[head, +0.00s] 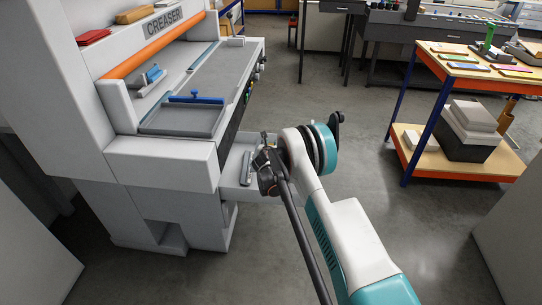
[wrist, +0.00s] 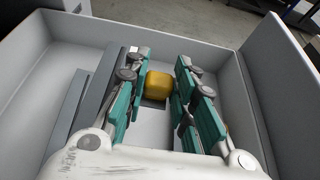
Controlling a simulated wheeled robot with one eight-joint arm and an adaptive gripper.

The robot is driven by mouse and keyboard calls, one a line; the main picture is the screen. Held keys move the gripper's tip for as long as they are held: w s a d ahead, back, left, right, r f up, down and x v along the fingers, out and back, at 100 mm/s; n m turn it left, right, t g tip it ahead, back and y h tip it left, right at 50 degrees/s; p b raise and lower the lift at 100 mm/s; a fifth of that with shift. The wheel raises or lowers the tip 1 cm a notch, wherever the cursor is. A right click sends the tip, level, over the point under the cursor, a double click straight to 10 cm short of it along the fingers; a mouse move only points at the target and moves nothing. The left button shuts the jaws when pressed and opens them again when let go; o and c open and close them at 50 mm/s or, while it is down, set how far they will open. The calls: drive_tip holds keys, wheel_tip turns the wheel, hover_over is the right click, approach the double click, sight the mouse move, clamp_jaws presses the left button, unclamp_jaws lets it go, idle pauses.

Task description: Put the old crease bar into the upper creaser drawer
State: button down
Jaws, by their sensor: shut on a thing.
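In the wrist view my gripper (wrist: 158,95) has its teal fingers on either side of a yellow piece (wrist: 157,86), seemingly part of the old crease bar; the rest is mostly hidden by the fingers. A bit of yellow also shows right of the right finger. The gripper is over the inside of the open creaser drawer (wrist: 55,45); I cannot tell whether the held piece touches the floor. In the head view the drawer (head: 229,162) sticks out from the creaser (head: 165,160), and my gripper (head: 266,168) is at it, its fingertips hidden.
Grey bars (wrist: 69,108) lie in the drawer, left of the fingers. The drawer walls stand close around the gripper. A blue-handled tool (head: 196,98) rests on the creaser's bed. An orange-edged table (head: 450,70) stands at the right, with open floor between.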

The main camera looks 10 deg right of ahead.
wheel_tip(320, 180, down, 4)
drive_tip(key=shift+f+b, duration=0.25)
drive_tip(key=shift+b, duration=0.55)
drive_tip(key=shift+r, duration=0.15)
drive_tip(key=c, duration=1.3)
unclamp_jaws()
drive_tip(key=shift+c, duration=0.2)
